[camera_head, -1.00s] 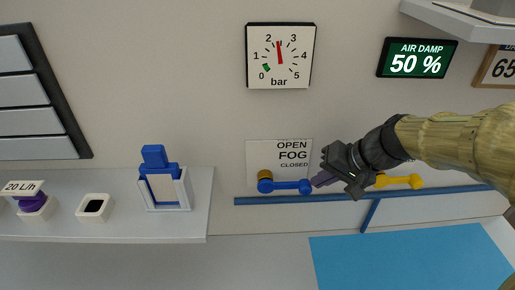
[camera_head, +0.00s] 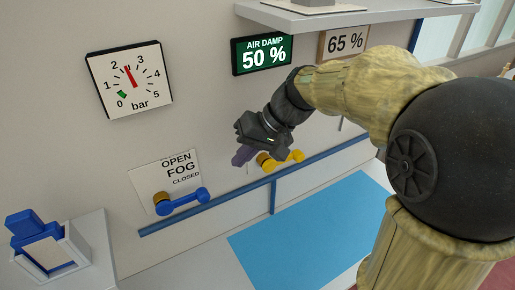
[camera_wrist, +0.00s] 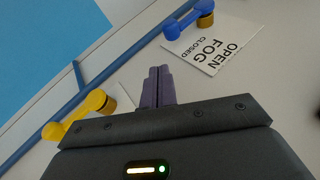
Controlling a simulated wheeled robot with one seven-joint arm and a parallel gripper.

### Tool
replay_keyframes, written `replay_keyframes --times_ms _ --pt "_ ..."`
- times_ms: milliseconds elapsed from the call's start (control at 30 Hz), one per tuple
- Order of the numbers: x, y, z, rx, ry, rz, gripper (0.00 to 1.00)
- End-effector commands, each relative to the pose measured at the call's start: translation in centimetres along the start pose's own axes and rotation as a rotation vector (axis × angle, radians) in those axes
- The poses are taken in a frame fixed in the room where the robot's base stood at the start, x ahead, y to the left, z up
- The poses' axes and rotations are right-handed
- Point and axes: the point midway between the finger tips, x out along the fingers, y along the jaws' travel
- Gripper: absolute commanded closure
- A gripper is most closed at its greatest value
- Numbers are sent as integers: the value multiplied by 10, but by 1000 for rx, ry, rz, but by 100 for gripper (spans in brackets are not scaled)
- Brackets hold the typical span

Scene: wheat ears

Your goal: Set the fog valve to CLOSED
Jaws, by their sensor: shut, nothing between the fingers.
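The fog valve is a blue lever (camera_head: 185,202) with a brass hub on the wall, under a white OPEN / FOG / CLOSED plate (camera_head: 150,180). The lever points right, roughly level with the plate's lower edge, its round end below the word CLOSED. The wrist view shows the lever (camera_wrist: 184,23) at the top, with the plate (camera_wrist: 225,45) beside it. My gripper (camera_head: 241,156) is shut and empty, up and to the right of the lever's end and apart from it. Its purple fingers (camera_wrist: 157,85) are together in the wrist view.
A yellow lever (camera_head: 284,159) is on the wall just right of my gripper, partly hidden by it. A blue rail (camera_head: 225,204) runs below both levers. A gauge (camera_head: 130,80) and a 50 % display (camera_head: 263,55) hang above. A blue panel (camera_head: 300,235) lies below.

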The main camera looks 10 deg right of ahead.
Motion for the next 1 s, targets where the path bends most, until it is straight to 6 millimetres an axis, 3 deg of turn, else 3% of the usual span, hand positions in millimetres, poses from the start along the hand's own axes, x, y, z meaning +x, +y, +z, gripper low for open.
replay_keyframes --times_ms 200,433,800,867,1000 --pt "-28 15 -1 0 2 0 100" --pt "-34 17 -1 -1 0 0 100" --pt "-30 21 2 10 -3 15 100" --pt "-24 29 6 29 -7 44 100" --pt "0 66 29 98 -18 182 100"
